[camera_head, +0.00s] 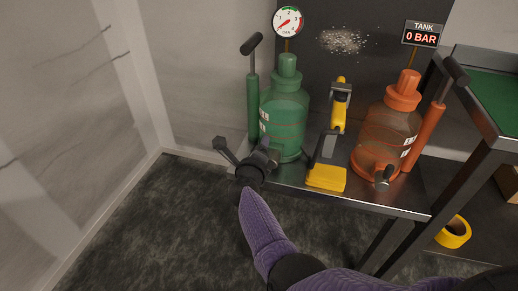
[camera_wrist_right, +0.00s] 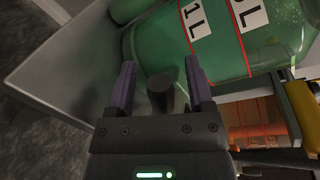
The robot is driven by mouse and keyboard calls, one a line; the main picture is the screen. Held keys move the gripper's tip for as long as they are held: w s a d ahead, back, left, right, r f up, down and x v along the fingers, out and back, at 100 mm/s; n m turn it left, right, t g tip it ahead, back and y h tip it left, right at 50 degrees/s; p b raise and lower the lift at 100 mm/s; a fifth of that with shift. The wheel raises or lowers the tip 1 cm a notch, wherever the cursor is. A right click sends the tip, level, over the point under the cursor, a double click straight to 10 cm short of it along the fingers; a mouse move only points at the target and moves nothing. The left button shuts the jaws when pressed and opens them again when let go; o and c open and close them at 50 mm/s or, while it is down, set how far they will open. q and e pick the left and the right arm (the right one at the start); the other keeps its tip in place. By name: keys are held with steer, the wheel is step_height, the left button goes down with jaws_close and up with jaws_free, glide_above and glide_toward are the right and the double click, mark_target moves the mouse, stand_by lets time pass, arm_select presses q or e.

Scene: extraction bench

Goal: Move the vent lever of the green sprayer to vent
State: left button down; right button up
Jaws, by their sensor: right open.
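The green sprayer (camera_head: 284,122) stands upright on the left end of the metal bench, and its body fills the top of the right wrist view (camera_wrist_right: 215,40). My right gripper (camera_head: 269,158) is low at the sprayer's front left, with its jaws open. In the wrist view a dark grey knob (camera_wrist_right: 161,90), apparently the vent lever's, stands between the two purple fingers (camera_wrist_right: 161,85), with a gap on its left. Contact on its right is unclear. In the head view my gripper hides the lever, so its setting cannot be told. My left gripper is out of view.
A yellow tool (camera_head: 326,178) stands right of the green sprayer, then an orange sprayer (camera_head: 388,135). A round gauge (camera_head: 288,22) and a "0 BAR" sign (camera_head: 421,34) are behind. A steel-framed stand (camera_head: 497,142) is at right. Open floor lies front left.

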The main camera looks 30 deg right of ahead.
steer(key=shift+s+a+r+p, duration=0.25)
steer(key=shift+p, duration=0.1)
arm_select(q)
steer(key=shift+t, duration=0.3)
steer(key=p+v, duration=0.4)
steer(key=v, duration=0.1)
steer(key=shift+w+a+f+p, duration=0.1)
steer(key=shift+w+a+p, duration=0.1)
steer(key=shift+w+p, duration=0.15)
arm_select(e)
steer(key=v, duration=0.9)
steer(key=shift+s+f, duration=0.1)
steer(key=shift+f, duration=0.1)
